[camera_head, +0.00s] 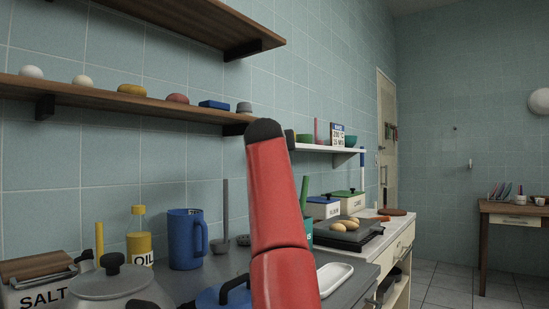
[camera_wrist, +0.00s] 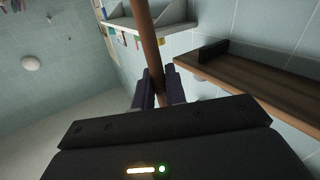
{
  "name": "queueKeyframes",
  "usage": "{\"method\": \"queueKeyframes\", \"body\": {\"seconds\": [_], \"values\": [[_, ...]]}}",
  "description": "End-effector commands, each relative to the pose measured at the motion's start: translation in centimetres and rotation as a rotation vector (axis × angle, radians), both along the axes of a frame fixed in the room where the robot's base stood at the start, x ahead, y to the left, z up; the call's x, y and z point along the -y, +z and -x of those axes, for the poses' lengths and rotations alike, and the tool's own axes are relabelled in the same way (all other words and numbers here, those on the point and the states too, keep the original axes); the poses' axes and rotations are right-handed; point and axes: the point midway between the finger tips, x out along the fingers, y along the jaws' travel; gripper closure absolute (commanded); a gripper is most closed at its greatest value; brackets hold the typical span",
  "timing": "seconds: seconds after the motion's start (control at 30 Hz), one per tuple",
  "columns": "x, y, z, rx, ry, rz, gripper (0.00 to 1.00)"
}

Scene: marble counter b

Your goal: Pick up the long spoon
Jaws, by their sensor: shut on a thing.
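In the wrist view my gripper (camera_wrist: 160,90) is shut on the brown, wood-coloured handle of the long spoon (camera_wrist: 148,42). The handle runs from between the two dark fingers up past the top edge of the picture, leaning slightly. Its far end is out of view, so I cannot see the spoon's bowl. The gripper is raised, with wall shelves and tiled wall behind it. In the head view my red arm rises in the middle, and neither the gripper nor the held spoon can be made out there.
A wooden wall shelf (camera_head: 150,105) with small items is close; it also shows in the wrist view (camera_wrist: 245,80). A blue jug (camera_head: 185,240), oil bottle (camera_head: 139,238), salt box (camera_head: 38,285) and lidded pot (camera_head: 110,282) crowd the counter.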

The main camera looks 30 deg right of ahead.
Motion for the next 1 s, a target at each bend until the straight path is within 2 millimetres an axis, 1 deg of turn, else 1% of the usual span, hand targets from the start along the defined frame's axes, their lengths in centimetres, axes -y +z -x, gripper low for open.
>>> {"method": "queueKeyframes", "body": {"seconds": [0.03, 0.3, 0.5, 0.7, 1.0], "values": [[-0.8, -0.7, 1.0, 0.004, 0.002, 0.001, 1.00], [-4.9, -0.5, 6.2, 0.003, 0.003, 0.000, 1.00], [-7.0, -0.3, 9.0, 0.001, 0.002, 0.000, 1.00], [-8.0, -0.1, 10.3, 0.001, 0.001, 0.001, 1.00], [-8.2, 0.0, 10.6, 0.000, -0.001, 0.000, 1.00]]}}
